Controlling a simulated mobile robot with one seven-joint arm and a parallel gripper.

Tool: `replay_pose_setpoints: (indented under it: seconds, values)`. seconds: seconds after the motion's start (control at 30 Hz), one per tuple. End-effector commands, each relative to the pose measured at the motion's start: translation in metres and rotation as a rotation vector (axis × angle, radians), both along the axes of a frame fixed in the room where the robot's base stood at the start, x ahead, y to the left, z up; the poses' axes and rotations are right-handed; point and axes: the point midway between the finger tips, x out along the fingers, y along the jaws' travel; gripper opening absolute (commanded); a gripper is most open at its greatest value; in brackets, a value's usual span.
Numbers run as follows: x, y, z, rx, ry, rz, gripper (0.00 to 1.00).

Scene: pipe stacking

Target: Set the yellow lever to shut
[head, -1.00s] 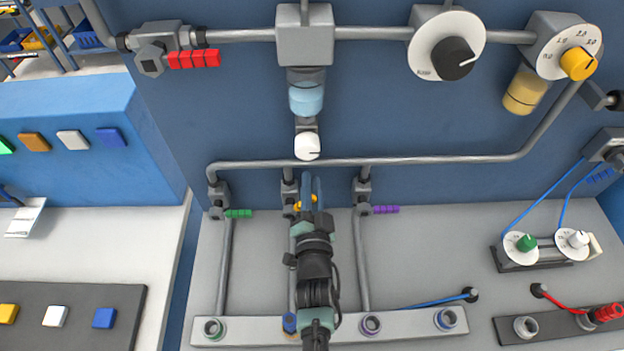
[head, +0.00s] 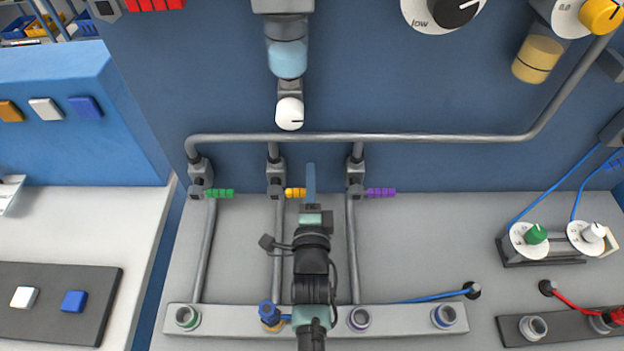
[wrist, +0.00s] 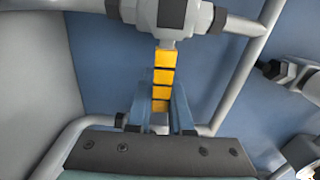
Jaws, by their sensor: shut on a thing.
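The yellow lever (head: 292,193) sticks out to the right from the middle grey valve (head: 276,179) on the pipes, in line with the green and purple levers beside it. In the wrist view the lever (wrist: 165,60) runs down from the valve body (wrist: 168,13) between my fingers. My gripper (head: 311,172) is shut on the outer end of the lever; in the wrist view its blue fingers (wrist: 161,98) lie on either side of it. In the head view the fingers overlap and hide the lever's tip.
A green lever (head: 220,193) is to the left and a purple lever (head: 380,193) close to the right of my gripper. A horizontal pipe (head: 400,137) and a white knob (head: 289,113) are above. Vertical pipes run down to a pale rail (head: 405,318).

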Motion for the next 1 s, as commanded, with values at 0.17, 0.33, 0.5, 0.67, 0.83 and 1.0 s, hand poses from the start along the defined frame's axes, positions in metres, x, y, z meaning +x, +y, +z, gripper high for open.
replay_pose_setpoints:
  seconds: [0.17,0.33,0.5,0.67,0.83,1.0]
  values:
    - [-0.0003,0.0004,-0.0045,0.045,0.0,0.0,0.0]
    - [-0.0003,0.0008,-0.0048,0.063,0.001,0.0,0.0]
    - [-0.0004,0.001,-0.0049,0.065,0.002,0.0,0.0]
    - [-0.0005,0.0011,-0.0053,0.065,0.002,0.0,0.0]
    - [-0.0004,0.0011,-0.0052,0.064,0.002,0.0,0.46]
    - [-0.0003,0.001,-0.0047,0.062,0.001,0.0,0.49]
